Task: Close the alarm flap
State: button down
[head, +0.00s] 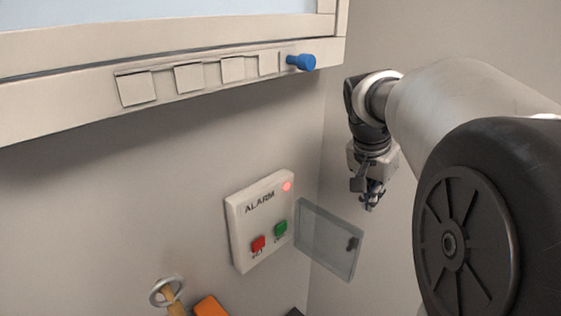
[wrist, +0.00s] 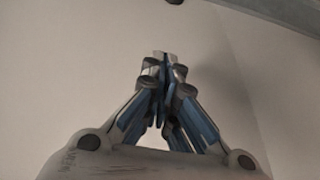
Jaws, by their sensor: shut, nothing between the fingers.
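The alarm box (head: 262,220) is a pale panel on the wall marked ALARM, with a lit red lamp at its top right and a red and a green button. Its clear flap (head: 328,240) is swung open to the right of the box, with a small dark knob near its free edge. My gripper (head: 371,205) hangs pointing down, above and to the right of the flap in the head view, apart from it. In the wrist view my gripper (wrist: 163,58) is shut with its fingertips together and nothing between them.
Above is a pale ledge with several square tags (head: 137,88) and a blue knob (head: 301,62) at its right end. At the bottom, a ring with a wooden handle (head: 167,292) and an orange object (head: 211,307) show partly. A wall corner lies behind the flap.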

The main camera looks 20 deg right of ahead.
aim_at(329, 235)
notch_tip(329, 235, down, 7)
jog(key=a, duration=0.1)
jog(key=shift+s+a+f, duration=0.15)
jog(key=shift+s+a, duration=0.05)
jog(key=shift+s, duration=0.15)
jog(key=shift+s+a, duration=0.2)
jog(key=shift+a, duration=0.05)
dwell(0.3)
